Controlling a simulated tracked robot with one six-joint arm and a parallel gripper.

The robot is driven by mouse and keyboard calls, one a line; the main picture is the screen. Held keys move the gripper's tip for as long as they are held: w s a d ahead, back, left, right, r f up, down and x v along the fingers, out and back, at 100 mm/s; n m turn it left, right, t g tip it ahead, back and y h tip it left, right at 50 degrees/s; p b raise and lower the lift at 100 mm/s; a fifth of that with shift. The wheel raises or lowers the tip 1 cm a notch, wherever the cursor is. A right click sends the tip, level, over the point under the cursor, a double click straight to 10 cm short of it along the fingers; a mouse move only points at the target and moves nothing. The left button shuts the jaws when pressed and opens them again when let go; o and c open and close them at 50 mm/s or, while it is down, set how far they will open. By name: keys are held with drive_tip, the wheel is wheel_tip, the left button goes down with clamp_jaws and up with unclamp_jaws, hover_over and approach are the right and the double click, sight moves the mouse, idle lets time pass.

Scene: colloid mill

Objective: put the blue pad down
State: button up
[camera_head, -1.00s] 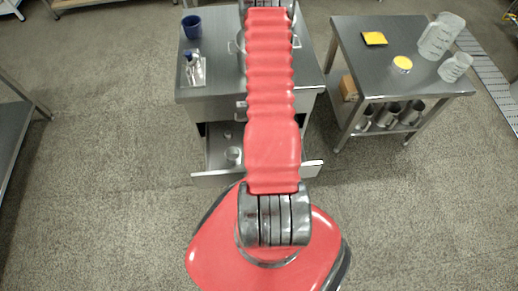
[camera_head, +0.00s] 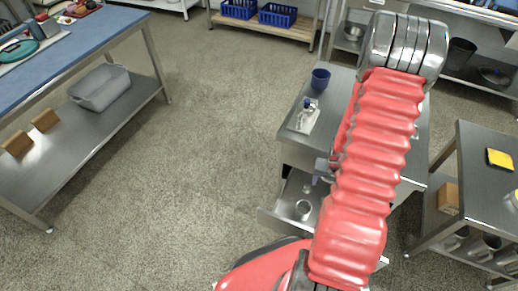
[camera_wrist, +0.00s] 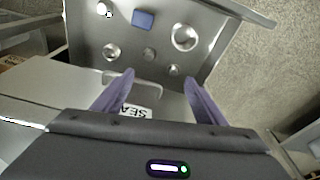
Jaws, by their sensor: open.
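I cannot make out the pad in the head view.
A blue cup (camera_head: 320,78) stands on the bench above. A steel table (camera_head: 485,185) with a yellow pad (camera_head: 499,158) is at right. A blue-topped bench (camera_head: 85,45) is at left. The floor between is clear.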

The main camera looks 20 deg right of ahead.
drive_tip(key=w+a+r+n+t, duration=0.1)
drive_tip(key=w+a+r, duration=0.1)
drive_tip(key=a+r, duration=0.45)
drive_tip(key=w+a+r+n, duration=0.2)
drive_tip(key=w+a+r, duration=0.1)
drive_tip(key=r, duration=0.7)
drive_tip(key=w+a+r+n+t, duration=0.15)
drive_tip(key=a+r, duration=0.25)
drive_tip(key=r, duration=0.4)
drive_tip(key=s+a+r+n, duration=0.1)
drive_tip(key=s+a+r, duration=0.4)
drive_tip(key=a+r, duration=0.3)
drive_tip(key=s+a+r+n+t+y, duration=0.1)
drive_tip(key=s+a+r+n, duration=0.1)
drive_tip(key=s+a+r, duration=0.4)
wheel_tip(320, 180, up, 2)
drive_tip(key=a, duration=0.2)
drive_tip(key=shift+a+r+y, duration=0.2)
drive_tip(key=shift+a+y, duration=0.1)
drive_tip(key=shift+a, duration=0.1)
drive_tip(key=shift+s+n+t, duration=0.1)
drive_tip(key=shift+n+t, duration=0.15)
drive_tip(key=shift+c, duration=0.2)
